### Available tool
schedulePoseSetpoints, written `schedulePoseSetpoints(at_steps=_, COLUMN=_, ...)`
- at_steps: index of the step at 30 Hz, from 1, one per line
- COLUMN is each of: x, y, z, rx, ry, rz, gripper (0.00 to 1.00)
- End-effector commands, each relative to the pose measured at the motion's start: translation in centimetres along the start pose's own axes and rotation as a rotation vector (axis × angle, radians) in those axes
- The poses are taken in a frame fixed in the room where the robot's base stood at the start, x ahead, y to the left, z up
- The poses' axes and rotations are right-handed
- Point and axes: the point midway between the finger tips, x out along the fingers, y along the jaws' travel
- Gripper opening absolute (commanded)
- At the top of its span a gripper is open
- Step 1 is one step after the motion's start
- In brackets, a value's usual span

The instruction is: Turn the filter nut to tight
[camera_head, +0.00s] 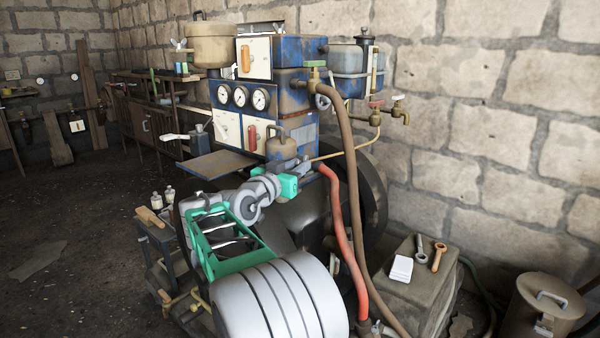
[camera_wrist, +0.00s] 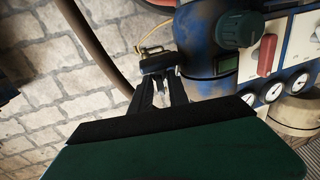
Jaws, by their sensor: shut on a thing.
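My gripper (camera_wrist: 163,80) reaches up to a small dark fitting, the filter nut (camera_wrist: 157,62), in the wrist view. Its two dark fingers are closed on the nut, and a light metal bit shows between them. The nut sits beside a worn blue cylindrical housing (camera_wrist: 203,45), which seems to be the filter body. In the head view my gripper (camera_head: 306,165) is at the engine, just right of a brown can-shaped part (camera_head: 281,147). The nut is too small and covered to make out there. Its turn angle cannot be told.
A brown hose (camera_head: 345,170) and a red hose (camera_head: 338,215) hang close right of my gripper. Gauges (camera_head: 240,97) and switch panels stand above and left. A dark green knob (camera_wrist: 238,28) is near the housing. A stone block (camera_head: 405,285) holds small tools.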

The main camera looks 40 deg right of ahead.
Motion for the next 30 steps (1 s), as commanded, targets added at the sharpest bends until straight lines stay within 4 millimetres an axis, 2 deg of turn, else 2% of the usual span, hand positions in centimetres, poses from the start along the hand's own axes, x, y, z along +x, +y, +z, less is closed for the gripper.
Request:
schedulePoseSetpoints(at_steps=1, x=0.00, y=-0.45, z=0.29, rx=-0.005, ry=-0.005, rz=0.025, gripper=0.00)
schedulePoseSetpoints(at_steps=12, x=0.17, y=-0.52, z=0.24, rx=-0.006, ry=-0.005, rz=0.182, gripper=0.00)
schedulePoseSetpoints(at_steps=27, x=0.26, y=-0.35, z=0.31, rx=-0.007, ry=-0.005, rz=0.205, gripper=0.00)
schedulePoseSetpoints(at_steps=28, x=0.27, y=-0.35, z=0.30, rx=-0.007, ry=-0.005, rz=0.205, gripper=0.22)
schedulePoseSetpoints(at_steps=30, x=0.26, y=-0.35, z=0.28, rx=-0.007, ry=-0.005, rz=0.205, gripper=0.27)
